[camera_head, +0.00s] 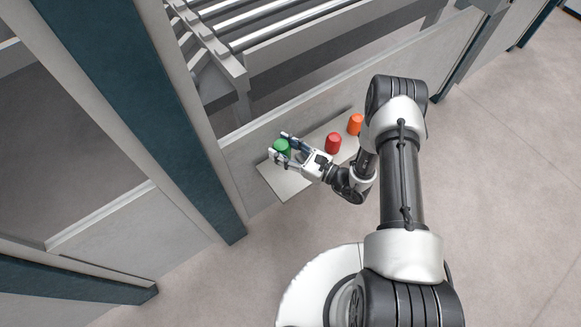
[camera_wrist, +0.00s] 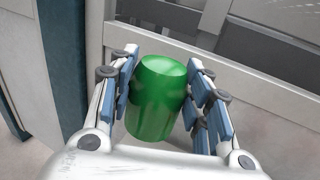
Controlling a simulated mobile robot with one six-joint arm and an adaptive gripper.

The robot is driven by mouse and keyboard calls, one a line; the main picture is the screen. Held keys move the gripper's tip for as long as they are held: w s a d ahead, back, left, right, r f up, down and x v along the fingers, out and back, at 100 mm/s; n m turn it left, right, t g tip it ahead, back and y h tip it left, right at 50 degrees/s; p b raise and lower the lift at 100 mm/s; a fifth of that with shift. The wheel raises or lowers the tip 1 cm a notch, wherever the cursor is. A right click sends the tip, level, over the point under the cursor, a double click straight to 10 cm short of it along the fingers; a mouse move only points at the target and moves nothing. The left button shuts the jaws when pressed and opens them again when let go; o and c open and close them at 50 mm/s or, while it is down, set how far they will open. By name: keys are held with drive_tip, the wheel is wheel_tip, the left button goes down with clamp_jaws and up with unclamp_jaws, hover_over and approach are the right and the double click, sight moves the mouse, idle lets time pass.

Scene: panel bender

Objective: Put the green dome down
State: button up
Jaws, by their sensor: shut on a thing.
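The green dome (camera_head: 281,147) is between the fingers of my gripper (camera_head: 284,148) in the head view. In the wrist view the green dome (camera_wrist: 157,98) stands roughly upright, rounded end up, with the blue finger pads of my gripper (camera_wrist: 160,95) on both sides. My gripper is shut on it. The dome is over the left end of a light grey shelf (camera_head: 290,184). I cannot tell whether its base touches the shelf.
A red dome (camera_head: 333,143) and an orange dome (camera_head: 355,124) stand on the shelf to the right. A low grey panel (camera_head: 245,141) runs behind the shelf. A dark teal post (camera_head: 165,110) stands to the left. Bare shelf shows in front of my gripper.

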wheel_tip(320, 180, down, 13)
drive_tip(key=b, duration=0.4)
drive_tip(key=shift+f, duration=0.15)
drive_tip(key=o, duration=1.1)
drive_tip(key=shift+c, duration=0.2)
